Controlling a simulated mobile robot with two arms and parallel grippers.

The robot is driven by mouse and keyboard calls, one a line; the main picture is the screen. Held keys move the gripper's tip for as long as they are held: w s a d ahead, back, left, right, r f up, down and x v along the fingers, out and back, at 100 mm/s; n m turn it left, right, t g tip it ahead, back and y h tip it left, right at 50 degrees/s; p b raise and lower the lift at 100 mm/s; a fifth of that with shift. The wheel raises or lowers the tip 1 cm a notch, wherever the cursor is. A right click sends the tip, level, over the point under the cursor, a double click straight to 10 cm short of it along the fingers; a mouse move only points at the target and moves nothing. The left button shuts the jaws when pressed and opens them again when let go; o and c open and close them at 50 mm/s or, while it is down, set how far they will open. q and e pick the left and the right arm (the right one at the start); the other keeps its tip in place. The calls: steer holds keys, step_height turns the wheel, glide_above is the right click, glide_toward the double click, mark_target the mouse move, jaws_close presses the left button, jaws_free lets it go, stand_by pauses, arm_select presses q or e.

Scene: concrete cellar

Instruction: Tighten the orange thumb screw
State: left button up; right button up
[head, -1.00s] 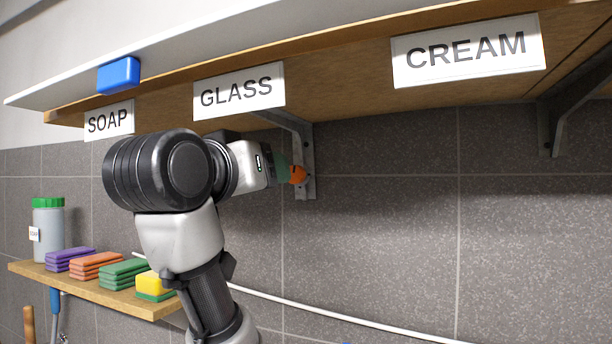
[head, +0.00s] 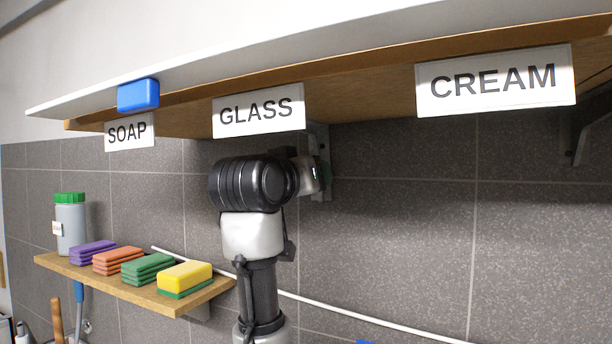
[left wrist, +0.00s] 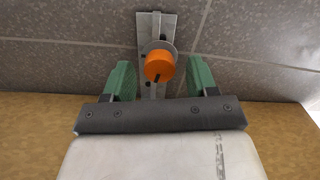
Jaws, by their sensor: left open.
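The orange thumb screw (left wrist: 158,66) shows in the left wrist view, on a grey metal bracket (left wrist: 152,28) against the tiled wall. A dark mark runs across its lower part. My left gripper (left wrist: 160,80) is open, with one green finger on each side of the screw and a gap to both. In the head view my left gripper (head: 322,173) is beside the bracket (head: 318,150) under the shelf, partly hidden by my wrist. The screw is hidden in the head view. My right gripper is not in view.
The wooden shelf (head: 365,107) with SOAP, GLASS and CREAM labels is close above my arm. A lower shelf (head: 130,289) at left holds sponges (head: 185,277) and a green-capped bottle (head: 70,225). A white pipe (head: 350,315) crosses the wall below. Wall space at right is clear.

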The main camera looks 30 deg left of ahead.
arm_select(q)
steer(key=c, duration=0.9)
steer(key=shift+c, duration=0.2)
steer(key=shift+m+p, duration=1.9)
steer(key=shift+m, duration=5.9)
